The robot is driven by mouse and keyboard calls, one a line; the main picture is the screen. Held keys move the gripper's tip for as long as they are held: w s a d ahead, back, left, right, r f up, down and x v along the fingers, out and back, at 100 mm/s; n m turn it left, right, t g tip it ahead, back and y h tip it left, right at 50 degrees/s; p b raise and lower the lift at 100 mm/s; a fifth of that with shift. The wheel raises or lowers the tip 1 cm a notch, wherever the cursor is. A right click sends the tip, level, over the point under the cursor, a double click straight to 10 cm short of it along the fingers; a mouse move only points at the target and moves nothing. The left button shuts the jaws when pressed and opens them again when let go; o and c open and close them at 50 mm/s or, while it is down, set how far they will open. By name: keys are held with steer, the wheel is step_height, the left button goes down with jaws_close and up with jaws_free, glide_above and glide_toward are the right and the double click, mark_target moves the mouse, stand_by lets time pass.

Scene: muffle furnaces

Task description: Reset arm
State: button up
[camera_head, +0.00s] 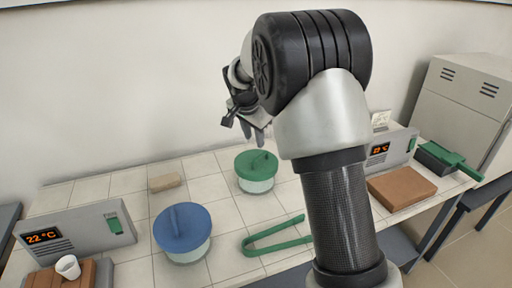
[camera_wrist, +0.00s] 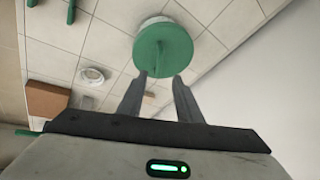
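My gripper (camera_head: 246,130) hangs above the tiled bench, behind and a little left of the green-lidded container (camera_head: 256,172) in the head view. In the wrist view my gripper (camera_wrist: 164,76) has its two fingers apart, with nothing between them. The green lid (camera_wrist: 163,52) with its raised handle lies beyond the fingertips, and they appear clear of it. The lid sits on a white round container. My arm covers part of the bench in the head view.
A blue-lidded container (camera_head: 183,232) and green tongs (camera_head: 272,236) are on the tiles. A furnace (camera_head: 82,232) reading 22 °C, with a white cup (camera_head: 68,266) before it, stands left. Another furnace (camera_head: 392,150), a brown slab (camera_head: 400,187) and a grey cabinet (camera_head: 464,95) are right.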

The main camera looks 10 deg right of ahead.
steer(key=s+d+r+n+y+p, duration=0.15)
steer(key=s+r+n+p, duration=0.3)
steer(key=s+r, duration=1.5)
steer(key=s+n+t+p, duration=0.1)
steer(key=s+n+p, duration=0.4)
steer(key=s, duration=1.4)
steer(key=shift+n, duration=0.45)
steer(key=shift+s+y, duration=0.1)
steer(key=shift+y, duration=0.15)
